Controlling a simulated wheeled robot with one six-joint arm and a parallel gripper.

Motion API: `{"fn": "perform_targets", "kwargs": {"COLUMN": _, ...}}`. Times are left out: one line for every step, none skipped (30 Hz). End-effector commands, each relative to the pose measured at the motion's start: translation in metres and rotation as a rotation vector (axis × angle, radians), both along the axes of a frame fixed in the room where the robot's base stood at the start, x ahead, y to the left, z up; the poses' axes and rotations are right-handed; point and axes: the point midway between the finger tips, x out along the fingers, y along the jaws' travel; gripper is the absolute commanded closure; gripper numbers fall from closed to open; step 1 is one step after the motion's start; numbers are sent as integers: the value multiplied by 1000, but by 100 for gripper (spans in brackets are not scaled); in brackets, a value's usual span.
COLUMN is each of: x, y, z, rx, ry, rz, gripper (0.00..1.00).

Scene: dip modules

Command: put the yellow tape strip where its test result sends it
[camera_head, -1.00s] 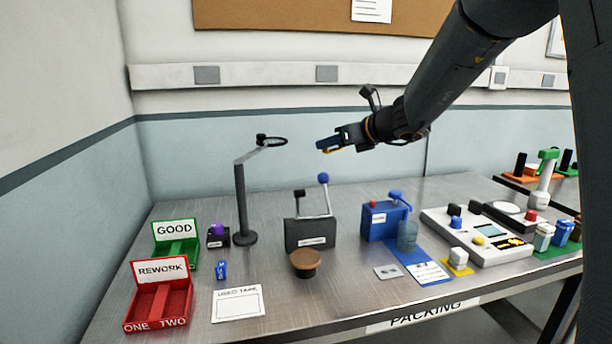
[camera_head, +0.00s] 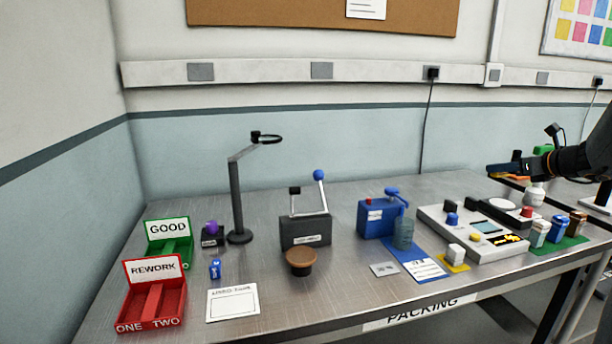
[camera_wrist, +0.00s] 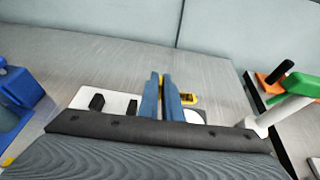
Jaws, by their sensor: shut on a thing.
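My gripper (camera_head: 503,168) is at the right of the head view, raised above the back right of the bench. In the wrist view its two blue fingers (camera_wrist: 161,97) are close together. They are shut on a small yellow piece with a dark patch, which I take as the yellow tape strip (camera_wrist: 188,99); it shows just right of the fingertips. The green GOOD tray (camera_head: 168,246) and the red REWORK tray (camera_head: 150,305), with compartments marked ONE and TWO, stand at the left. The white tester panel (camera_head: 440,222) lies below and left of my gripper.
A black lever press (camera_head: 306,232), a blue lever device (camera_head: 377,220) and a dark ring stand (camera_head: 237,205) stand mid-bench. A brown round knob (camera_head: 301,258), a USED TAPE card (camera_head: 232,303) and several small jars (camera_head: 557,228) are also there. A green-topped white post (camera_wrist: 282,110) stands right.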

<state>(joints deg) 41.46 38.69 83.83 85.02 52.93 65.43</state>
Motion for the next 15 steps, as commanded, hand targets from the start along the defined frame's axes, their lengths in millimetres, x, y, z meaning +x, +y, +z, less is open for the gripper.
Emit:
{"fn": "perform_targets", "kwargs": {"x": -10, "y": -30, "z": -6, "rx": -1, "ry": 1, "rz": -23, "gripper": 100}}
{"fn": "perform_targets", "kwargs": {"x": -16, "y": -45, "z": -8, "rx": -1, "ry": 1, "rz": -35, "gripper": 100}}
{"fn": "perform_targets", "kwargs": {"x": -24, "y": -64, "z": -10, "rx": 0, "ry": 0, "rz": -48, "gripper": 100}}
{"fn": "perform_targets", "kwargs": {"x": -29, "y": -79, "z": -13, "rx": -1, "ry": 1, "rz": -57, "gripper": 100}}
{"fn": "perform_targets", "kwargs": {"x": -36, "y": -93, "z": -15, "rx": -1, "ry": 1, "rz": -68, "gripper": 100}}
{"fn": "perform_targets", "kwargs": {"x": -45, "y": -112, "z": -17, "rx": 0, "ry": 0, "rz": -80, "gripper": 100}}
{"fn": "perform_targets", "kwargs": {"x": -52, "y": -126, "z": -19, "rx": 0, "ry": 0, "rz": -89, "gripper": 100}}
{"fn": "perform_targets", "kwargs": {"x": -59, "y": -140, "z": -22, "rx": -1, "ry": 1, "rz": -99, "gripper": 100}}
{"fn": "perform_targets", "kwargs": {"x": -70, "y": -159, "z": -24, "rx": -1, "ry": 0, "rz": -111, "gripper": 100}}
{"fn": "perform_targets", "kwargs": {"x": -78, "y": -172, "z": -26, "rx": 0, "ry": 0, "rz": -119, "gripper": 100}}
{"fn": "perform_targets", "kwargs": {"x": -86, "y": -185, "z": -29, "rx": 0, "ry": 1, "rz": -128, "gripper": 100}}
{"fn": "perform_targets", "kwargs": {"x": -97, "y": -203, "z": -32, "rx": -1, "ry": 1, "rz": -137, "gripper": 100}}
{"fn": "perform_targets", "kwargs": {"x": -106, "y": -215, "z": -35, "rx": -1, "ry": 1, "rz": -145, "gripper": 100}}
{"fn": "perform_targets", "kwargs": {"x": -114, "y": -227, "z": -38, "rx": -1, "ry": 0, "rz": -151, "gripper": 100}}
{"fn": "perform_targets", "kwargs": {"x": -126, "y": -242, "z": -42, "rx": 0, "ry": 1, "rz": -157, "gripper": 100}}
